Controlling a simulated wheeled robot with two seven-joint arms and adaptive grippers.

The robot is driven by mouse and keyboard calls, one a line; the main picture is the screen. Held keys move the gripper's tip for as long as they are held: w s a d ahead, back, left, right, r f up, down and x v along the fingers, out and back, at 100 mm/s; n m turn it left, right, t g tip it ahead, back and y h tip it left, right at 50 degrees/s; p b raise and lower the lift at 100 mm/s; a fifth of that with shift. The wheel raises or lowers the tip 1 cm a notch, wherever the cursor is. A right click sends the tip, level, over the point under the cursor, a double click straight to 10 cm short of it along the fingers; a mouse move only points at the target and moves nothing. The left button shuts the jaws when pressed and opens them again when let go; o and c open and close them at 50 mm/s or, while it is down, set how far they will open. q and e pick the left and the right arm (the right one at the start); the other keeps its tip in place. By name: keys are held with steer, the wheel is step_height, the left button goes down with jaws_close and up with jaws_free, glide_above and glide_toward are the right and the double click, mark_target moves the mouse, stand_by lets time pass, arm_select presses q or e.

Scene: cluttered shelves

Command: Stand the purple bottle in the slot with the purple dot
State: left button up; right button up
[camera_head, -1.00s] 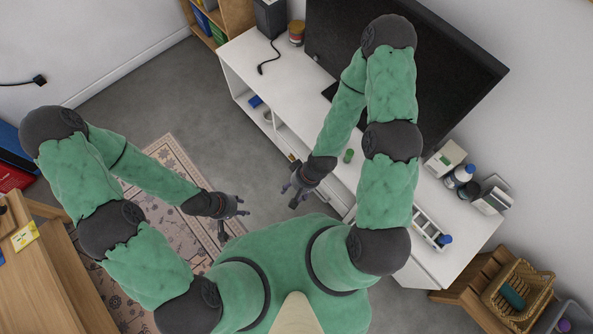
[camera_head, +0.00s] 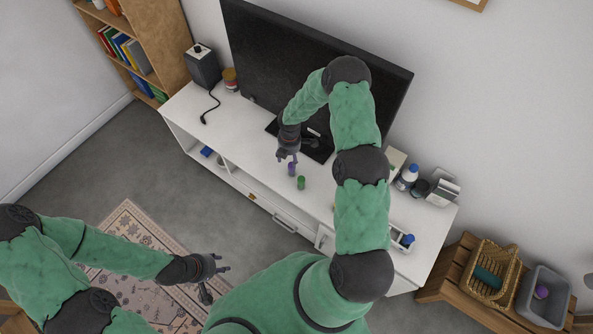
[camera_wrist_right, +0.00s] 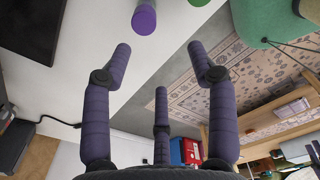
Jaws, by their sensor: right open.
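The purple bottle (camera_head: 291,169) stands on the white cabinet top, close to a green bottle (camera_head: 301,183). The right wrist view shows the purple bottle (camera_wrist_right: 145,19) just beyond my fingertips. My right gripper (camera_head: 288,156) is open and empty, its fingers spread beside the purple bottle, apart from it. My left gripper (camera_head: 216,279) has spread fingers, is empty, and hangs over the floor in front of the cabinet. A white rack (camera_head: 398,236) with a blue-capped bottle (camera_head: 408,240) shows partly behind my right arm. I cannot make out a purple dot on it.
A large monitor (camera_head: 345,75) stands behind the bottles. Bottles and boxes (camera_head: 409,176) crowd the cabinet's right end. A black box with a cord (camera_head: 203,66) is at the left end. A grey bin (camera_head: 546,298) holding a purple item is on the right. The left-middle cabinet top is clear.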

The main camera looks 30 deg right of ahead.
mark_target(291, 164)
steer(key=shift+w+d+r+n, duration=0.1)
steer(key=shift+w+d+n, duration=0.1)
steer(key=shift+d, duration=0.25)
steer(key=shift+w+d+r+n, duration=0.1)
steer(key=shift+d+n, duration=0.1)
steer(key=shift+d, duration=0.2)
steer(key=shift+d+f, duration=0.2)
steer(key=shift+f, duration=0.15)
step_height(291, 164, down, 5)
steer(key=shift+r+b, duration=0.1)
steer(key=shift+b, duration=0.65)
steer(key=shift+w+a+f+b, duration=0.15)
steer(key=shift+f+b, duration=0.35)
steer(key=shift+f, duration=0.85)
steer(key=shift+w+f+b, duration=0.1)
steer(key=shift+f+b, duration=0.35)
steer(key=shift+f, duration=0.9)
jaws_close()
